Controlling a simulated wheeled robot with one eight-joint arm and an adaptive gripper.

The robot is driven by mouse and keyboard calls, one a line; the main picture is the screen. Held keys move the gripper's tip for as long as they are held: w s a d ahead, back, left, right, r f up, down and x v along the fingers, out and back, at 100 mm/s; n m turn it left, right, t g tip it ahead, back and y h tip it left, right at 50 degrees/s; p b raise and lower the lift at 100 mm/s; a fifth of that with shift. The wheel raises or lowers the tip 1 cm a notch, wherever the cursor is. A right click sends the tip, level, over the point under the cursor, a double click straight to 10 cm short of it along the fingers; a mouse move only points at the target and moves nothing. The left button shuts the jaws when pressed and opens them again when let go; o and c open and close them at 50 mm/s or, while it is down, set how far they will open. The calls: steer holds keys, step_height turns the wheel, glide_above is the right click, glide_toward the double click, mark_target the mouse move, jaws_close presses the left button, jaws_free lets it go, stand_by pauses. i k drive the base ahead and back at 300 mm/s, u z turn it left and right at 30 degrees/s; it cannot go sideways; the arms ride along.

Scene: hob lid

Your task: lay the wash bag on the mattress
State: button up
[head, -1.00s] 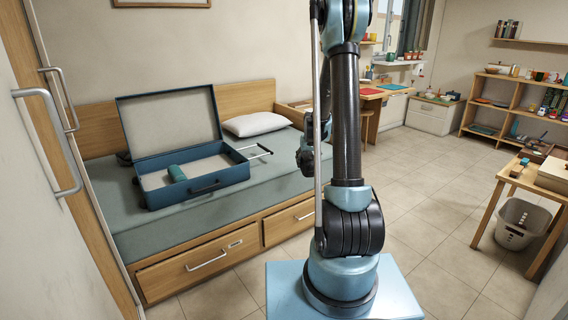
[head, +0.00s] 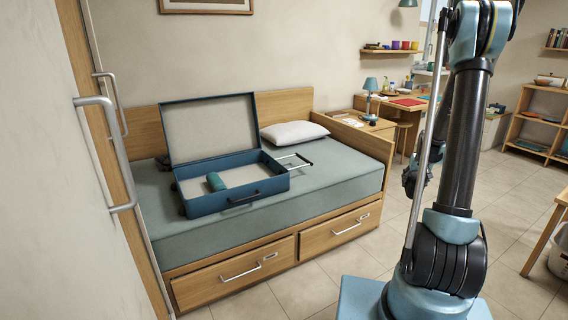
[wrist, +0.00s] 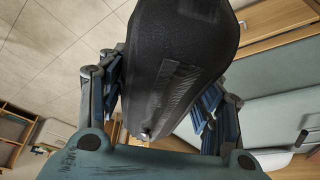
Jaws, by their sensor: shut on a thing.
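A dark, rounded bag, which I take to be the wash bag (wrist: 172,75), is held between the fingers of my gripper (wrist: 163,98) in the wrist view. My gripper is shut on it. The bag is not visible in the head view, where my arm hides most of the gripper. The grey-green mattress (head: 335,188) lies on the wooden bed at the centre left, apart from my arm. What looks like the mattress also shows at the right of the wrist view (wrist: 285,103).
An open blue suitcase (head: 235,200) covers the mattress's left-middle part, with a teal roll (head: 215,181) inside and its pull handle sticking out to the right. A white pillow (head: 292,134) lies at the back. The mattress is bare right of the suitcase. A tall door (head: 100,160) stands at left.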

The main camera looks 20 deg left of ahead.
mark_target(341, 161)
steer(key=z, duration=0.1)
steer(key=i, duration=1.4)
steer(key=z, duration=1.45)
steer(key=i, duration=1.45)
steer(key=u, duration=0.95)
